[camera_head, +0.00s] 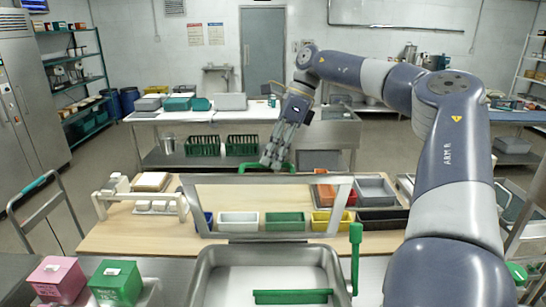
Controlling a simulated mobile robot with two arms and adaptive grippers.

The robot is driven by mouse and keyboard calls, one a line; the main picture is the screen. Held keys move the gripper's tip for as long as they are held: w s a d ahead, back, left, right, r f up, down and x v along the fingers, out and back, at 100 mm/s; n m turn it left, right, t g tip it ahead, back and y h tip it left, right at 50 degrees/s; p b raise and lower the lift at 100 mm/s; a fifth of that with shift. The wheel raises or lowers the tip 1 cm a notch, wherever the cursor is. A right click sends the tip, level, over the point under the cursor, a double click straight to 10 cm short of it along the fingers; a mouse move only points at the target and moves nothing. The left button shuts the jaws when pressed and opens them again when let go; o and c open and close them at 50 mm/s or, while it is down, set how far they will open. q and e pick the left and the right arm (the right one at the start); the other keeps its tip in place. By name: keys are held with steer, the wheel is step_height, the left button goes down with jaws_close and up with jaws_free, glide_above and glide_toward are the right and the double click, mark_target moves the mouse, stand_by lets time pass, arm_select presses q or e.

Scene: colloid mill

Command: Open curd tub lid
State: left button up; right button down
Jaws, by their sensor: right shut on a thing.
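The curd tub (212,270) is a steel basin at the bottom middle. Its lid (190,208), a grey frame around a see-through pane, stands raised and steeply tilted at the tub's far side. A green handle (286,167) shows at the lid's upper edge. My right gripper (267,163) reaches out from the right and is shut on this handle; its fingers hide part of it. A green bar (292,297) lies across the tub's near part, and a green upright lever (355,255) stands at its right side. My left gripper is out of view.
A wooden table (120,235) behind the lid bears white (239,222), green (285,222) and yellow (328,221) bins. Pink (57,279) and green (116,283) boxes stand left of the tub. A white rack (145,195) stands on the table's left.

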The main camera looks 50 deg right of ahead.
steer(key=shift+w+d+f, duration=0.2)
steer(key=shift+d+f, duration=0.4)
steer(key=shift+d, duration=0.05)
steer(key=c, duration=1.8)
jaws_free()
steer(key=shift+o, duration=0.7)
steer(key=shift+w+d+f, duration=0.1)
steer(key=shift+w+d, duration=0.05)
steer(key=shift+w, duration=0.15)
steer(key=shift+w+r, duration=0.2)
steer(key=shift+w, duration=0.05)
steer(key=shift+d, duration=0.1)
